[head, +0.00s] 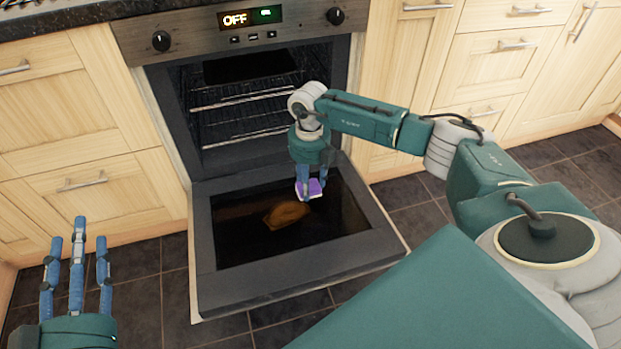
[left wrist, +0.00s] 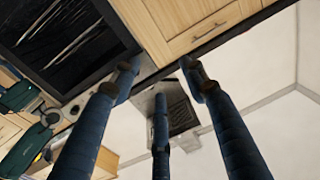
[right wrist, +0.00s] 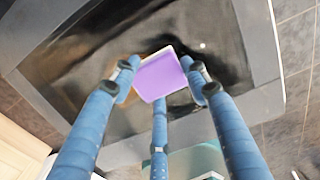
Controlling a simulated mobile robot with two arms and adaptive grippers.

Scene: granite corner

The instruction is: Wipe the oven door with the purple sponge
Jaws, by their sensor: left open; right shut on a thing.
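The oven door (head: 235,288) is folded down open, with a dark glass panel inside a grey frame. A brown stain (head: 287,215) lies on the glass. My right gripper (head: 309,190) is shut on the purple sponge (head: 314,187), over the far part of the glass beside the stain. In the right wrist view the sponge (right wrist: 165,76) sits between the fingertips; its purple face and a pale edge show. I cannot tell whether it touches the glass. My left gripper (head: 77,235) is open and empty, at the lower left, away from the door.
The oven cavity (head: 245,100) with wire racks stands open behind the door. Its control panel (head: 245,25) reads OFF. Wooden cabinets (head: 85,115) with handles flank the oven on both sides. Dark floor tiles (head: 135,290) are clear around the door.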

